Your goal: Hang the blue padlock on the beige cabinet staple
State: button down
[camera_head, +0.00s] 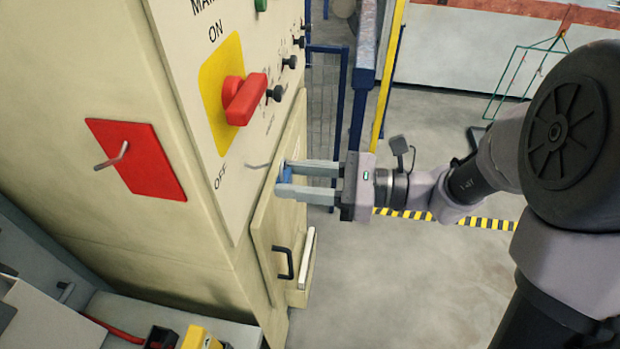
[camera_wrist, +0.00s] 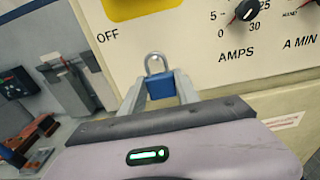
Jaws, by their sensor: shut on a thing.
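My gripper (camera_head: 284,180) is shut on the blue padlock (camera_wrist: 161,86), with a finger on each side of its body. In the wrist view the padlock is upright with its grey shackle on top, in front of the cream panel. In the head view only a bit of blue (camera_head: 286,173) shows between the fingers. The beige cabinet (camera_head: 215,240) stands at left. A thin grey staple (camera_head: 258,166) sticks out of its front just left of the fingertips. I cannot tell whether the shackle touches it, and I cannot make out the staple in the wrist view.
A red plate (camera_head: 131,150) with a bent metal hook is on the cabinet's left face. A red rotary switch (camera_head: 244,98) on yellow sits above the gripper. A black handle (camera_head: 283,263) is below. Open floor (camera_head: 400,280) lies to the right.

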jog(key=shift+w+a+f, duration=0.1)
jog(key=shift+a+f, duration=0.05)
jog(key=shift+a, duration=1.7)
jog(key=shift+w+a+f+b, duration=0.1)
jog(key=shift+a+f+b, duration=0.3)
jog(key=shift+a+f, duration=0.35)
jog(key=shift+r, duration=0.1)
jog(key=c, duration=0.8)
grip_release()
jog(key=shift+d, duration=0.1)
